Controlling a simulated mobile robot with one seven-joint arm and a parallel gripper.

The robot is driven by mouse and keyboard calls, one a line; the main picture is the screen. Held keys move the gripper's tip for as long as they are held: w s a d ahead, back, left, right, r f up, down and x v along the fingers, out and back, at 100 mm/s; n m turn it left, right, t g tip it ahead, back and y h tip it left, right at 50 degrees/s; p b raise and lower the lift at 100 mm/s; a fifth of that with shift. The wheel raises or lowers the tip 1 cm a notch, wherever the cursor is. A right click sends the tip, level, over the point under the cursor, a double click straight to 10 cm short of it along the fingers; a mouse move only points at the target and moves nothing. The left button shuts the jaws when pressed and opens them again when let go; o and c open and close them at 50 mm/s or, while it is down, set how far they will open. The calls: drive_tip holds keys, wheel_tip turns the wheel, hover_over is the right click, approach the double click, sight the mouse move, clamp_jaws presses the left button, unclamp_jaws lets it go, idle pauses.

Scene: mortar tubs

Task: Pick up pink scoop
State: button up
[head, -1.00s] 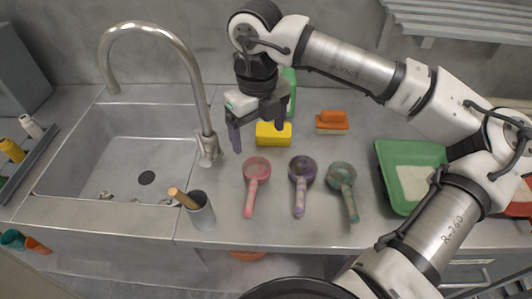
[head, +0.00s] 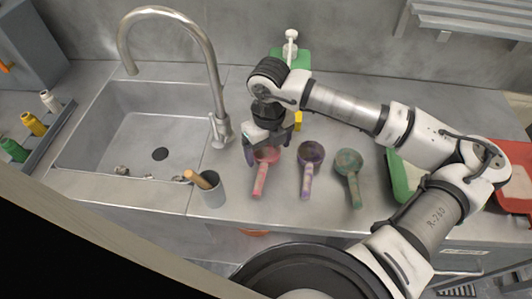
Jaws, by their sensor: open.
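The pink scoop (head: 260,180) lies on the grey counter to the right of the sink, its handle pointing toward the front edge. My gripper (head: 266,158) is open over the scoop's bowl, which it partly covers. I cannot tell how high the fingers are above the bowl or whether they touch it. A purple scoop (head: 308,170) and a green scoop (head: 350,177) lie in a row to the right of the pink one.
A grey cup (head: 211,190) with a wooden-handled tool stands left of the pink scoop. The sink (head: 150,130) and faucet (head: 222,100) are further left. A yellow block (head: 298,120) is behind my gripper. A green tub (head: 400,180) and a red tub (head: 518,180) stand at right.

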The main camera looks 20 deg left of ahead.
drive_tip(key=shift+f, duration=1)
drive_tip(key=c, duration=1.1)
drive_tip(key=shift+c, duration=0.2)
drive_tip(key=shift+r, duration=0.1)
wheel_tip(320, 180, up, 20)
drive_tip(key=b, duration=0.4)
